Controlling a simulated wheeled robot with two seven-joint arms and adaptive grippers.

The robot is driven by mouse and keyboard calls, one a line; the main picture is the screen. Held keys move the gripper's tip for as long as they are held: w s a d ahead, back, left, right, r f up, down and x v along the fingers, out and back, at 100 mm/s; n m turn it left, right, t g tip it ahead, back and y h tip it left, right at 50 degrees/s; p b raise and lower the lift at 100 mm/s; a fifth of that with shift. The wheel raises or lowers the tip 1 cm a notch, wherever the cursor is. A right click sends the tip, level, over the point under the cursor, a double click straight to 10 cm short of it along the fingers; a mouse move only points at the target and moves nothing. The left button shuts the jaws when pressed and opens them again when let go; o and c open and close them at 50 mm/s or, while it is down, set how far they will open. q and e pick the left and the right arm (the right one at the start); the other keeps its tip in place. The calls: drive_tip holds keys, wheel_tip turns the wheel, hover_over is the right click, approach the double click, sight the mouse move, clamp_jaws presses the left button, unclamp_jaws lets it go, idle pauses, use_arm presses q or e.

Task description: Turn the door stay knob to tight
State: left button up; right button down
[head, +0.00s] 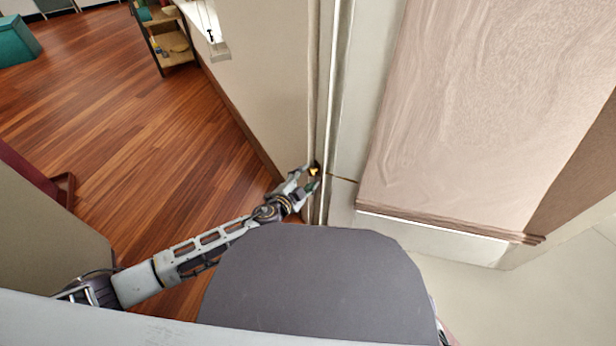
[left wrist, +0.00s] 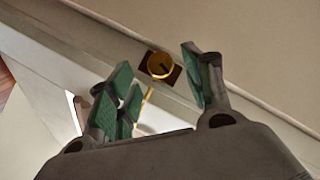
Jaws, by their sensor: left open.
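The door stay knob (left wrist: 160,66) is a small round brass-yellow knob with a dark mark on its face, set on a dark square plate. It also shows, tiny, in the head view (head: 313,171) by the edge of the wall. My left gripper (head: 311,178) reaches up to it. In the left wrist view my left gripper (left wrist: 155,75) is open, with its green-padded fingers on either side of the knob and visible gaps to it. A thin brass rod (left wrist: 146,102) shows between the fingers. My right gripper is not in view.
A pale vertical frame (head: 327,100) runs beside the knob. A large pale panel (head: 470,110) is at right. Wooden floor (head: 160,140) lies open at left, with a small shelf (head: 172,45) at the back.

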sight(313, 171)
use_arm(q)
drive_tip(key=shift+b+x, duration=0.35)
drive_tip(key=shift+x, duration=0.85)
drive_tip(key=c, duration=1.1)
drive_tip(key=shift+o, duration=0.2)
